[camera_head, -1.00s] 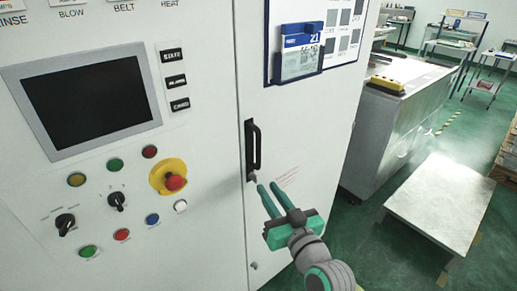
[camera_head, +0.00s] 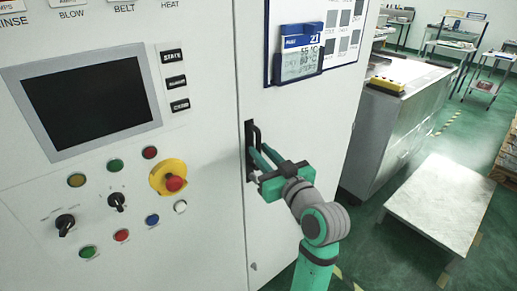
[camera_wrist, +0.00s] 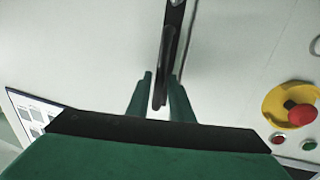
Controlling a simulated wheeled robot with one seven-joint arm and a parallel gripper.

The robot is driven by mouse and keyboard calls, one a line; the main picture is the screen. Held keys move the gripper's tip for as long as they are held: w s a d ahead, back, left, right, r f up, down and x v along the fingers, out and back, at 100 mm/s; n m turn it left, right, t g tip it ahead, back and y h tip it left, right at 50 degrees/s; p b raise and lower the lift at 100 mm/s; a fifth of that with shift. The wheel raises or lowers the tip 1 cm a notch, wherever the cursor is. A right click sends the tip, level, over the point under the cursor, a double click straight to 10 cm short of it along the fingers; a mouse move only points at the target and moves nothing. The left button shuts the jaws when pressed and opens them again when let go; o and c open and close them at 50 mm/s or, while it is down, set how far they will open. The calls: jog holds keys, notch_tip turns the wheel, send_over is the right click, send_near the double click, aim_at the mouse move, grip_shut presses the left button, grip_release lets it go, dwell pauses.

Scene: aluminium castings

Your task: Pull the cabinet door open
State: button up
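The cabinet door (camera_head: 300,110) is a tall light-grey panel that looks shut, flush with the control panel on its left. Its black bar handle (camera_head: 257,135) stands upright near the door's left edge. My gripper (camera_head: 259,160) is at the lower part of the handle. In the wrist view the handle (camera_wrist: 168,60) runs between the two green fingers of my gripper (camera_wrist: 161,95), one on each side. The fingers are apart, with a visible gap beside the bar. In the head view the fingers partly hide the handle's lower end.
The control panel to the left carries a dark screen (camera_head: 82,100), several buttons and a red emergency stop on yellow (camera_head: 172,180). A blue card holder (camera_head: 300,52) hangs on the door. A low pale platform (camera_head: 438,205) stands on the green floor at right.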

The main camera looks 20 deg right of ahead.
jog(key=shift+w+a, duration=0.15)
jog(key=shift+w, duration=1)
grip_shut()
